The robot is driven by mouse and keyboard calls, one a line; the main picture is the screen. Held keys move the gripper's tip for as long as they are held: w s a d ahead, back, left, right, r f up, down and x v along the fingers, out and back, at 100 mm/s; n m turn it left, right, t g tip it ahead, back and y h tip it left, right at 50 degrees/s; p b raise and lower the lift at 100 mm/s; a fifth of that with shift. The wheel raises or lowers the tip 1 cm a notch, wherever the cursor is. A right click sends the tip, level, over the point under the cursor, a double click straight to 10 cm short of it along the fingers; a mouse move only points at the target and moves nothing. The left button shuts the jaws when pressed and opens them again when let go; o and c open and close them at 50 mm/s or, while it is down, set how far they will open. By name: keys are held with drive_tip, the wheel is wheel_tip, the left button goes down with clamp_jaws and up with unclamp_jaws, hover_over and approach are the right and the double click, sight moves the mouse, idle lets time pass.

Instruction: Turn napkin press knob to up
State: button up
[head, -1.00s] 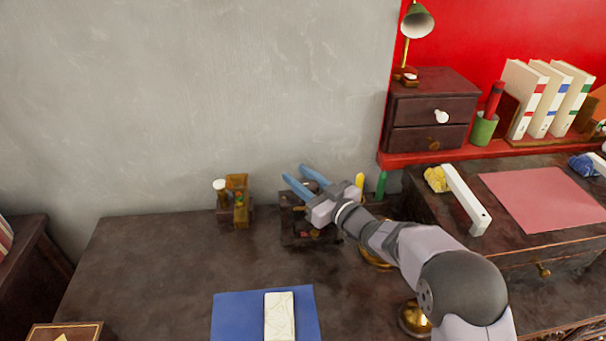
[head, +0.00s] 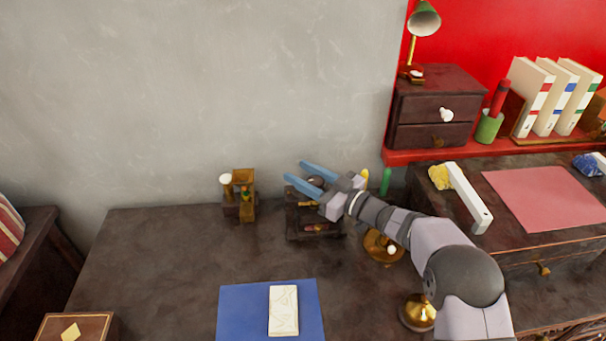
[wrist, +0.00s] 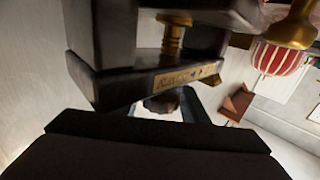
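The dark wooden stand under my gripper, which I take as the napkin press (head: 315,228), stands on the desk near the grey wall. My gripper (head: 296,171) is over its top, with two blue fingers spread apart. A dark round knob (head: 316,181) shows between the fingers. In the wrist view the dark press body (wrist: 110,45) has a brass screw (wrist: 173,38) and a brass plate (wrist: 187,77) with small marks. The dark knob (wrist: 187,101) is below the plate, partly hidden. Contact with the fingers and the knob's pointing direction cannot be told.
A small wood and brass stand (head: 240,195) is left of the press. Yellow and green upright pieces (head: 386,181) and a brass dish (head: 376,248) are to the right. A blue mat (head: 240,312) with a pale block (head: 284,311) lies in front.

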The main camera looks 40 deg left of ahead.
sight(320, 185)
drive_tip(key=shift+o, duration=0.6)
wheel_tip(320, 185, up, 10)
drive_tip(key=shift+p, duration=0.35)
drive_tip(key=shift+f, duration=0.1)
drive_tip(key=d+f+m+t, duration=0.1)
drive_tip(key=d+f+t, duration=0.1)
drive_tip(key=s+d+f+m+t+b, duration=0.1)
drive_tip(key=d+f+m+t, duration=0.1)
drive_tip(key=f, duration=0.1)
drive_tip(key=d+f+m+t+h+b, duration=0.1)
drive_tip(key=d+f+t, duration=0.1)
drive_tip(key=f, duration=0.1)
drive_tip(key=shift+s+d+f+t, duration=0.15)
drive_tip(key=shift+d+f+t, duration=0.1)
drive_tip(key=shift+t, duration=0.05)
drive_tip(key=shift+d+f+m, duration=0.3)
drive_tip(key=shift+d+f, duration=0.05)
drive_tip(key=shift+f, duration=0.15)
drive_tip(key=shift+x, duration=3.7)
